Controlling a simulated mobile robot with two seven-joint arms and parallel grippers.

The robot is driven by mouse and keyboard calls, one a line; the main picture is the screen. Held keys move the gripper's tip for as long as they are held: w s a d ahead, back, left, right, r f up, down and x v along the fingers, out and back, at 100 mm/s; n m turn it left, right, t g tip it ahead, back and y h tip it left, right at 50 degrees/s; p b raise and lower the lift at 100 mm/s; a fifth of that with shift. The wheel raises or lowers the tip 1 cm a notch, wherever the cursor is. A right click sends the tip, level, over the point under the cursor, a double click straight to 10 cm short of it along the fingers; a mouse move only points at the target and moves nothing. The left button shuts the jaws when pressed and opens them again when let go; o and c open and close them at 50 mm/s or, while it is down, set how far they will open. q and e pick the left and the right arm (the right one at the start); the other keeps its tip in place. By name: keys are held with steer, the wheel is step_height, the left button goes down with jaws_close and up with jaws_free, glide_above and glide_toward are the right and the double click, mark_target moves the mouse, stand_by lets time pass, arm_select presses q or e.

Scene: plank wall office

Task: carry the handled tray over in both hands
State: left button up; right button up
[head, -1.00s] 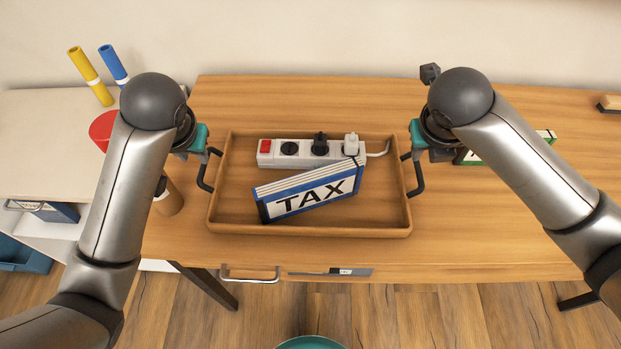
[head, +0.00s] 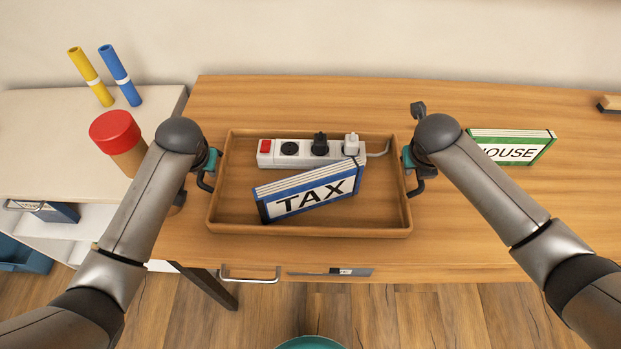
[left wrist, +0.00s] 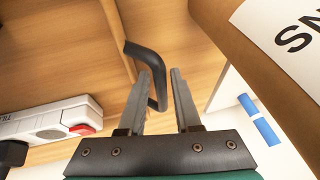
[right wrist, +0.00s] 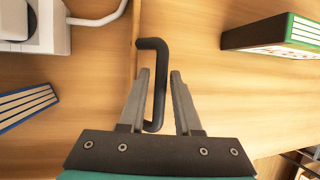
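The brown wooden tray (head: 310,232) lies flat on the desk. It holds a white power strip (head: 268,158) and a blue-edged TAX binder (head: 315,192). A black handle stands at each side, the left handle (left wrist: 147,58) and the right handle (right wrist: 152,45). My left gripper (head: 209,168) is at the left handle. In the left wrist view its fingers are apart, with the bar between them. My right gripper (head: 409,164) is at the right handle, its fingers also apart with the bar between them, closer to the left finger.
A green HOUSE binder (head: 515,148) lies right of the tray.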

arm_select(q)
jaws_close()
arm_select(e)
jaws_close()
stand_by(1.1)
arm_select(q)
steer(key=shift+w+r, duration=0.15)
steer(key=shift+r, duration=0.05)
arm_select(e)
steer(key=shift+w+r, duration=0.15)
steer(key=shift+r, duration=0.05)
